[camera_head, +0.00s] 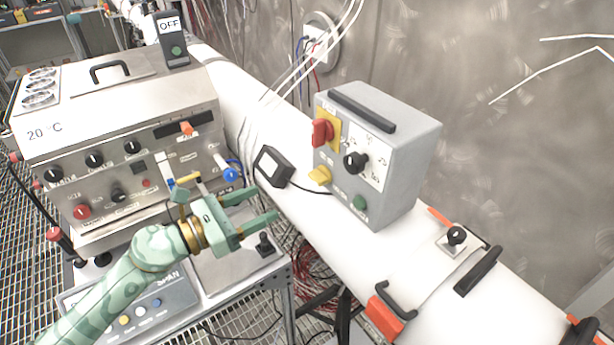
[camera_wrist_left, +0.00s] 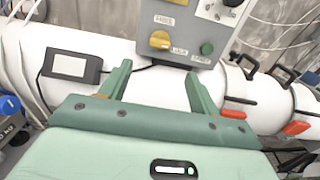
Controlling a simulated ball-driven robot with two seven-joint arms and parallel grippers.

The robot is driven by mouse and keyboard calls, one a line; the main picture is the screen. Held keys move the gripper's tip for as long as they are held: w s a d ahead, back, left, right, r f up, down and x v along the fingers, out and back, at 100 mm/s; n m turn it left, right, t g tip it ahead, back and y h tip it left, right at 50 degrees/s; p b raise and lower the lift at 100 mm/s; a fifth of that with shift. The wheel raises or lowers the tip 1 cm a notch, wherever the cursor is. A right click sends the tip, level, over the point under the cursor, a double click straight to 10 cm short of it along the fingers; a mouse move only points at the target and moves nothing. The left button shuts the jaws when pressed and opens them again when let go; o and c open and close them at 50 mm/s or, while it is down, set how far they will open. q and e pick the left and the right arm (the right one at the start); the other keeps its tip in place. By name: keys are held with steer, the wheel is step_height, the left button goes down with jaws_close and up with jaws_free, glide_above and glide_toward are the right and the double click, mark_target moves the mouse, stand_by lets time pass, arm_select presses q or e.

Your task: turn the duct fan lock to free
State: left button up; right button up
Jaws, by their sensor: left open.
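A grey control box (camera_head: 393,160) is mounted on the white duct, its front facing left. It carries a red rotary handle on a yellow plate (camera_head: 322,132), a black knob (camera_head: 355,162), a yellow knob (camera_head: 320,176) and a green button (camera_head: 359,202). In the left wrist view the yellow knob (camera_wrist_left: 160,40) and green button (camera_wrist_left: 206,49) show beyond my open fingers (camera_wrist_left: 157,85).
A steel machine with several knobs (camera_head: 130,130) stands at left. A black-framed device (camera_head: 273,167) sits on the duct (camera_head: 330,235) left of the box. A black clamp knob (camera_head: 456,236) and orange-trimmed latches (camera_head: 384,316) are right of it. White cables run behind.

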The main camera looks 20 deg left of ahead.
mark_target(313, 179)
arm_select(q)
steer(key=p+x, duration=0.2)
steer(key=x, duration=1)
steer(key=shift+w+d, duration=0.15)
steer(key=shift+d, duration=0.05)
steer(key=c, duration=1)
